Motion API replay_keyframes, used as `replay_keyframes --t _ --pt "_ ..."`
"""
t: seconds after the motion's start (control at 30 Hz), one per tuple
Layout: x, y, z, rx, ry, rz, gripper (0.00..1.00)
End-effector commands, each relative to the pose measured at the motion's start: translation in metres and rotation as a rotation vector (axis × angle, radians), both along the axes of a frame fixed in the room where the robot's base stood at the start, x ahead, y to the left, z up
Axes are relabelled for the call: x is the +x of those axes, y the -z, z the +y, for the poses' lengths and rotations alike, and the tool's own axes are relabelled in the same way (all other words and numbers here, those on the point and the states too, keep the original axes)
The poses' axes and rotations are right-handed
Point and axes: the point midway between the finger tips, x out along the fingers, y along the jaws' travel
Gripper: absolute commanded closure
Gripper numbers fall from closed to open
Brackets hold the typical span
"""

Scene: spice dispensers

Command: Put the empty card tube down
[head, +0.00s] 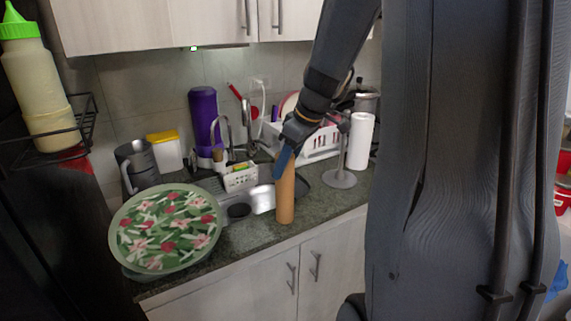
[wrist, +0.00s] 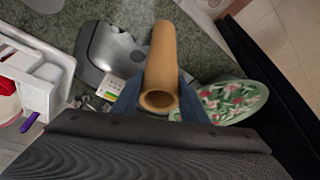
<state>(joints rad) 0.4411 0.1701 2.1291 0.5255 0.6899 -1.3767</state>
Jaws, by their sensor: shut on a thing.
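The card tube (head: 285,195) is a plain brown cylinder. In the head view it stands upright at the front of the dark counter, its lower end at or just above the surface; I cannot tell whether it touches. My gripper (head: 284,158) is at its upper end, with a blue finger along its side. In the wrist view the tube (wrist: 162,65) lies between the two blue fingers of my gripper (wrist: 158,100). Its near end is open and looks hollow.
A round floral tray (head: 167,228) stands left on the dark green counter (head: 262,238). The sink (wrist: 112,50) and a white basket (head: 240,177) are behind the tube. A paper towel roll (head: 359,142) on its stand and a white dish rack (head: 318,146) are to the right.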

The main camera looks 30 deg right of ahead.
Motion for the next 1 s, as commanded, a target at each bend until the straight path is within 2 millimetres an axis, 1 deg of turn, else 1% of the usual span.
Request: replay_keyframes --t 0.03,0.1,0.13,0.4,0.53,0.67,1.0 --pt "0.0 0.001 0.0 0.0 0.0 0.0 0.57" --pt "0.0 0.001 0.0 0.0 0.0 0.0 0.46" --pt "0.0 0.001 0.0 0.0 0.0 0.0 0.42" --pt "0.0 0.0 0.0 0.0 0.0 0.0 0.42" --pt "0.0 -0.004 0.0 0.0 0.0 0.0 0.42" --pt "-0.005 -0.021 -0.005 -0.001 -0.001 -0.004 0.42" --pt "-0.028 -0.084 -0.019 -0.002 0.001 -0.004 0.42"
